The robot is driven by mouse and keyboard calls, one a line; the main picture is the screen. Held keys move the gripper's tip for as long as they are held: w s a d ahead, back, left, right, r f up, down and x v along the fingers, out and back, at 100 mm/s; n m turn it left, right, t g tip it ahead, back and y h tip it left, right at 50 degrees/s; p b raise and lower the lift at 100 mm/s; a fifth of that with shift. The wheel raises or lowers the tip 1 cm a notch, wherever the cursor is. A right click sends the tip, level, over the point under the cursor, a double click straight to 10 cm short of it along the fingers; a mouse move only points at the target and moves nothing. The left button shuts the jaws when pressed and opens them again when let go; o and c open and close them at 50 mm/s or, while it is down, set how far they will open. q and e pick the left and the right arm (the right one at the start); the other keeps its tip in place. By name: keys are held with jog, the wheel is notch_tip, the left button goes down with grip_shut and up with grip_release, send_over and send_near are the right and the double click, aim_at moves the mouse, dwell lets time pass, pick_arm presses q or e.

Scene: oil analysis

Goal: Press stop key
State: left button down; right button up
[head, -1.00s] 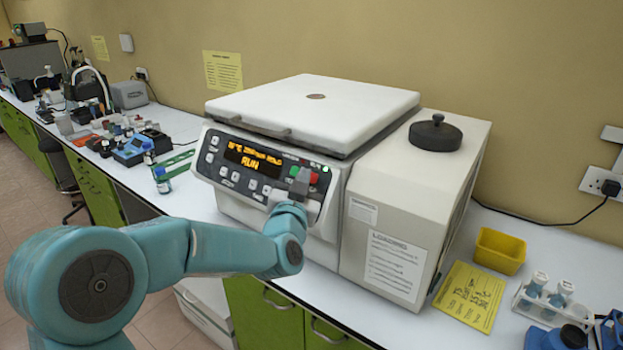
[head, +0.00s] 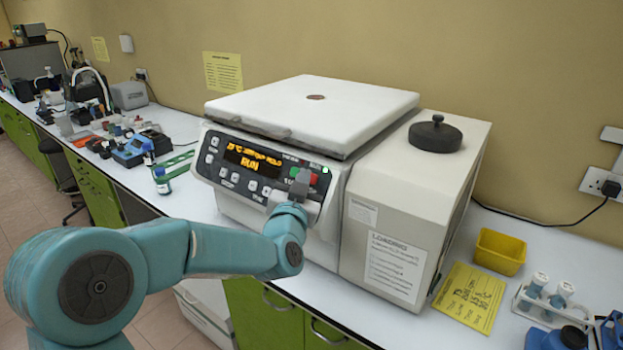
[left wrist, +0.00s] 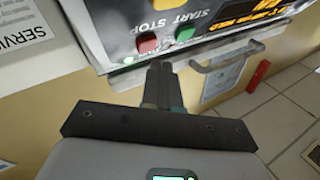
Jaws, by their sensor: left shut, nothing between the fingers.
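The centrifuge (head: 220,192) stands on the bench with its white lid (head: 290,105) down. Its display (head: 254,160) glows orange and reads RUN. The red stop key (head: 314,178) is on the front panel; in the left wrist view it (left wrist: 147,43) lies by the STOP label, beside the green start key (left wrist: 185,33). My left gripper (head: 301,180) is shut and empty, fingers pointing at the panel. In the left wrist view its fingertips (left wrist: 160,66) are just short of the red key, in line with its edge; contact cannot be told. My right gripper is not in view.
A grey handle bar (left wrist: 225,57) sticks out from the panel close to my fingers. A yellow bin (head: 499,252), a yellow sheet (head: 470,297) and a white tube rack (head: 543,304) are at the right. Bottles and small instruments (head: 130,152) crowd the bench at the left.

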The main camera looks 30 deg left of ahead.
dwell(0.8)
pick_arm(q)
jog(key=shift+w+f+b, duration=0.25)
jog(key=shift+b, duration=0.15)
jog(key=shift+w, duration=0.15)
jog(key=shift+w+f, duration=0.2)
jog(key=shift+w, duration=0.1)
dwell(0.4)
jog(key=shift+s+r+b, duration=0.1)
jog(key=shift+s+b, duration=0.05)
jog(key=shift+b, duration=0.15)
jog(key=shift+s+r, duration=0.35)
jog(key=shift+s, duration=0.15)
